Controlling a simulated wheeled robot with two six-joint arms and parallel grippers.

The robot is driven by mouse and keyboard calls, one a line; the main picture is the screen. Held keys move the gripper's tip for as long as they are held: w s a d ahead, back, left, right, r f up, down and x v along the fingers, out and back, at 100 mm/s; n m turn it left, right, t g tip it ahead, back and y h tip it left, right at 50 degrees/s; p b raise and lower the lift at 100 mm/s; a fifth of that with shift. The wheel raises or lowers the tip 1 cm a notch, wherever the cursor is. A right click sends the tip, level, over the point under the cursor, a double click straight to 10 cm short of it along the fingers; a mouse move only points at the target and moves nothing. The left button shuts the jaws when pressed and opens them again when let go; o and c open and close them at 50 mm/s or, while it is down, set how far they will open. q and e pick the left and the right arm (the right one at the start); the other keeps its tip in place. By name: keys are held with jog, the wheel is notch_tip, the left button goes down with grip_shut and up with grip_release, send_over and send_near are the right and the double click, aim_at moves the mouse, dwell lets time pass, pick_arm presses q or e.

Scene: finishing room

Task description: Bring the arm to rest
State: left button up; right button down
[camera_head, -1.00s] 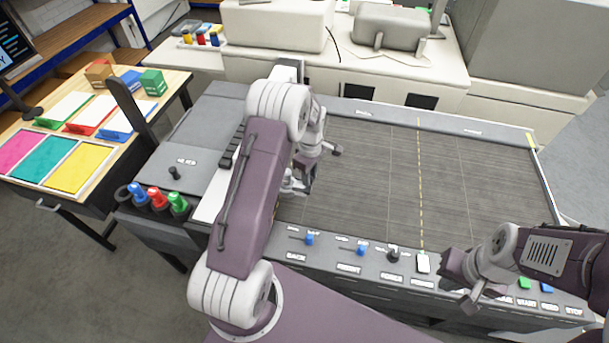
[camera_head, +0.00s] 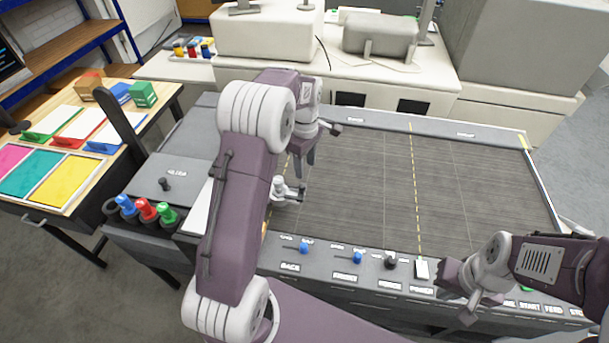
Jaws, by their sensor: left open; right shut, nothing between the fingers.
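My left arm (camera_head: 240,200), purple with pale joints, rises from the lower left and bends over at the top. My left gripper (camera_head: 302,155) hangs at its end above the left part of the dark slatted bed (camera_head: 375,190), fingers downward and partly hidden by the arm. It is open and empty. A small pale-grey fitting (camera_head: 284,190) is at the bed's left side below it, apart from the fingers as far as I can see. My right gripper (camera_head: 462,291) is shut and empty over the front control panel, its arm coming from the right edge.
The panel (camera_head: 318,272) carries blue and black knobs and a white switch (camera_head: 422,267). Blue, red and green handled tools (camera_head: 147,209) stand in holders at the left. A table (camera_head: 40,220) with coloured trays is farther left. The bed's middle and right are clear.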

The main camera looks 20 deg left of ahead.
pick_arm(q)
jog(key=shift+a, duration=0.1)
dwell(0.3)
jog(key=shift+f, duration=0.2)
jog(key=s+d+f+m+b, duration=0.3)
jog(key=s+f+m+b, duration=0.2)
jog(key=s+m, duration=0.3)
jog(key=s+d+f+m+t+b, duration=0.1)
jog(key=s+d+f+m+b, duration=0.3)
jog(key=s+m, duration=0.4)
jog(key=s+f+b, duration=0.1)
jog(key=s+f, duration=0.1)
jog(key=s, duration=0.1)
jog(key=shift+s+f, duration=0.35)
jog(key=shift+f, duration=0.05)
